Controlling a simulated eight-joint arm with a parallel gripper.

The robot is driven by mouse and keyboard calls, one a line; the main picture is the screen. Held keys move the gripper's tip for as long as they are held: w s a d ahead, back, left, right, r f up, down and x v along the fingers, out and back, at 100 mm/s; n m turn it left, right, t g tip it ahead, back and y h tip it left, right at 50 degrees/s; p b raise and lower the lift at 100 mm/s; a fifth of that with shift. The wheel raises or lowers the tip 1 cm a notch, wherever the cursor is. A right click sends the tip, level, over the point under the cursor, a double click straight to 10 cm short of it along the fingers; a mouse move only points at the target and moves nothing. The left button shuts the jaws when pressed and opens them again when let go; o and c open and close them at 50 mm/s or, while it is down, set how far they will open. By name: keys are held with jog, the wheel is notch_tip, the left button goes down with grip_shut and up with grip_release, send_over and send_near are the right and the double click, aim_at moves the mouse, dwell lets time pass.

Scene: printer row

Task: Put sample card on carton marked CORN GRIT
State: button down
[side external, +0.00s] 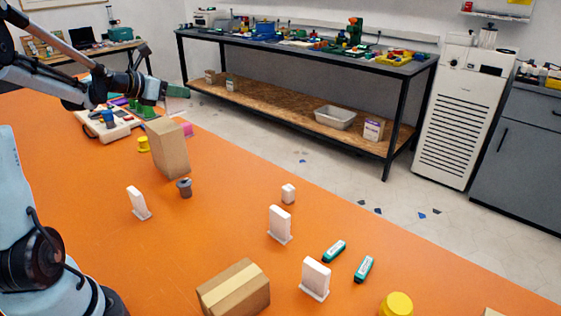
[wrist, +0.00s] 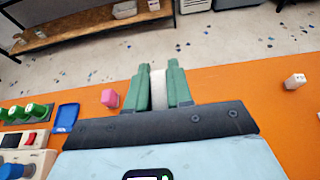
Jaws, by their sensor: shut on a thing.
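My gripper (side external: 178,91) is high over the far left of the orange table, above and beyond the tall brown carton. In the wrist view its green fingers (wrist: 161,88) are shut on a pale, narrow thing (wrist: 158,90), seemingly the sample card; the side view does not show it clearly. One plain brown carton (side external: 168,149) stands upright at the left. Another brown carton (side external: 235,290) with a tape strip lies at the front. I cannot read CORN GRIT on either. White upright pieces stand on the table at left (side external: 137,203), middle (side external: 279,224) and front (side external: 315,278).
A grey cup (side external: 184,187), small white block (side external: 288,193), two teal items (side external: 334,251) (side external: 364,268) and yellow cylinder (side external: 397,305) stand about. A pink block (wrist: 110,98), blue tray (wrist: 67,117) and button panel (wrist: 25,140) lie left of my gripper. The table's middle has free room.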

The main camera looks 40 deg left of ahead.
aim_at(182, 101)
jog(key=shift+f, duration=1.35)
jog(key=c, duration=1)
grip_release()
jog(key=shift+f, duration=0.15)
jog(key=v, duration=0.7)
jog(key=shift+s+r, duration=0.2)
jog(key=shift+r, duration=0.15)
